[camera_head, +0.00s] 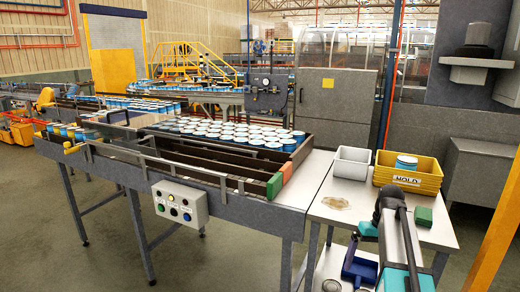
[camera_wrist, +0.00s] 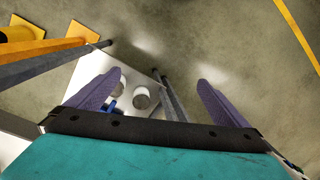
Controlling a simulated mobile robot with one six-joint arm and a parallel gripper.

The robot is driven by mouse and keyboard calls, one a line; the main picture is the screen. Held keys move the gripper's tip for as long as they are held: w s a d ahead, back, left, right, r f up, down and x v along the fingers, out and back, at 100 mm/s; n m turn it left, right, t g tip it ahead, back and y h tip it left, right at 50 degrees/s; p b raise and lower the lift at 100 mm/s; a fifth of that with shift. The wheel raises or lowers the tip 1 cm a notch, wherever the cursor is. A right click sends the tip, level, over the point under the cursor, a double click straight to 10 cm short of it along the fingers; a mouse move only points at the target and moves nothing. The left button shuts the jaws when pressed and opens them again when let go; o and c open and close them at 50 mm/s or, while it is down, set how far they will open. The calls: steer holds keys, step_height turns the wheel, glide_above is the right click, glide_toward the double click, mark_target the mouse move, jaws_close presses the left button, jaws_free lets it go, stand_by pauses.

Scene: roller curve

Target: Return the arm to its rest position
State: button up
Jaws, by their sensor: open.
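In the wrist view, my gripper (camera_wrist: 159,78) is open, with its two purple fingers spread wide and nothing between their tips. It points down over the floor and a pale shelf (camera_wrist: 135,72) that carries two cylindrical pieces (camera_wrist: 141,97). In the head view, my arm (camera_head: 392,225) rises at the lower right, in front of the white side table (camera_head: 318,190). The gripper's fingers cannot be made out in that view.
A yellow HOLD bin (camera_head: 408,181) with a blue can (camera_head: 406,163) stands on the table beside a white bin (camera_head: 350,164). A green block (camera_head: 423,216) lies close to my arm. The conveyor (camera_head: 190,178) carries many cans at left. A yellow post (camera_head: 492,235) stands right.

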steer(key=s+a+f+g+b, duration=0.1)
steer(key=s+a+f, duration=0.4)
steer(key=f, duration=0.6)
steer(key=s+a+f+n+g+b, duration=0.15)
steer(key=s+a+f, duration=0.25)
steer(key=f, duration=0.6)
steer(key=s+a+f+g, duration=0.2)
steer(key=s+a+f, duration=0.3)
steer(key=f, duration=0.6)
steer(key=s+a+f+b, duration=0.1)
steer(key=s+a+f, duration=0.1)
steer(key=s+f, duration=0.7)
steer(key=s+a+f+m+h+b, duration=0.1)
steer(key=s+a+f, duration=0.1)
steer(key=s+f, duration=0.7)
steer(key=shift+s+a+f, duration=0.25)
steer(key=shift+s+a, duration=0.05)
steer(key=shift+s, duration=2.25)
steer(key=shift+g, duration=0.25)
